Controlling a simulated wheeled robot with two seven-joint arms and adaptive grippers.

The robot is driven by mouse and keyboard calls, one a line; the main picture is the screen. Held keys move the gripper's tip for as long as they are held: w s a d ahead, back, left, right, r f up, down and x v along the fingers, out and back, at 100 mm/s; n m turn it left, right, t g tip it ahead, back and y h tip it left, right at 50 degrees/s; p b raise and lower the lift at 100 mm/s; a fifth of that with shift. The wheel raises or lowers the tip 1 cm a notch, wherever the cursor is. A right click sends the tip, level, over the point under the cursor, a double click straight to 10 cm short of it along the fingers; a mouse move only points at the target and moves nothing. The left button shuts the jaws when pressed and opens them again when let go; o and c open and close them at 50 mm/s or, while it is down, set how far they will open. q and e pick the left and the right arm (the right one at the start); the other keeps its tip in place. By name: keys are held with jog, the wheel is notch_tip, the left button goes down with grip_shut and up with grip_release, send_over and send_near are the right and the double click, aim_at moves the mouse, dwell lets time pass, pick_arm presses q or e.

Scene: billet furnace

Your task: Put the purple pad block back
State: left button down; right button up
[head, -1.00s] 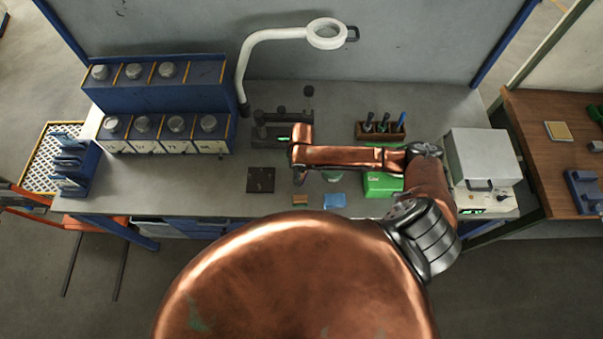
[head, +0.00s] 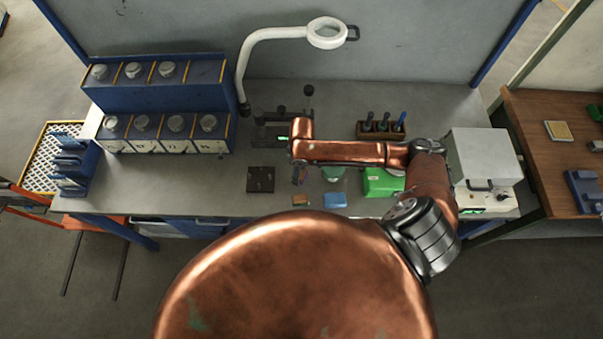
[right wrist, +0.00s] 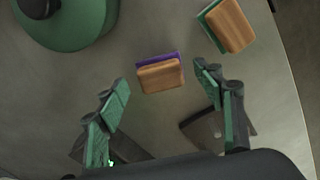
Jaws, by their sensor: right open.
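The purple pad block (right wrist: 160,75) is a small wooden block with a purple pad along one edge, lying on the grey bench top in the right wrist view. In the head view it shows small (head: 299,176), just below the end of my right arm. My right gripper (right wrist: 162,80) is open, its green-padded fingers on either side of the view with the block between and slightly beyond their tips. I cannot tell the height gap. In the head view the wrist hides most of this gripper. My left gripper is not in view.
A wooden block with a green pad (right wrist: 230,27) lies nearby. A green round object (right wrist: 68,22) and a dark plate (head: 260,179) flank the spot. A blue item (head: 335,200) and green box (head: 383,183) are to the right. A tool rack (head: 381,130) stands behind.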

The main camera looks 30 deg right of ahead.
aim_at(302, 173)
notch_tip(302, 173, up, 10)
jog(key=shift+f, duration=0.2)
